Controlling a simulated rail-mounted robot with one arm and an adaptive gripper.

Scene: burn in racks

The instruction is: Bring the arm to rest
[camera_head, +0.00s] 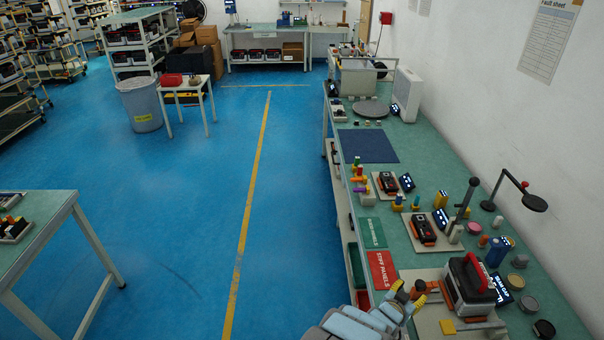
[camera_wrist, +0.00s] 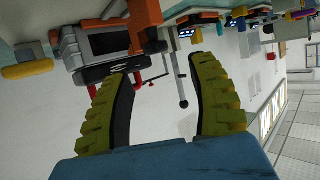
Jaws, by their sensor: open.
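My gripper (camera_head: 409,294) is at the bottom of the head view, over the near edge of the long bench (camera_head: 407,208). In the wrist view my gripper (camera_wrist: 155,66) shows two yellow-green fingers spread apart with nothing between them. A dark device with a red handle (camera_head: 468,290) stands on a pale mat just right of my gripper. The device also shows beyond the left finger in the wrist view (camera_wrist: 98,42), apart from it. The wrist view is turned sideways.
An orange-brown fixture (camera_head: 419,288) sits close to the fingers, and a yellow block (camera_head: 447,327) lies on the mat. Red (camera_head: 382,270) and green (camera_head: 373,233) panels lie farther along. A black lamp (camera_head: 527,196) stands by the wall.

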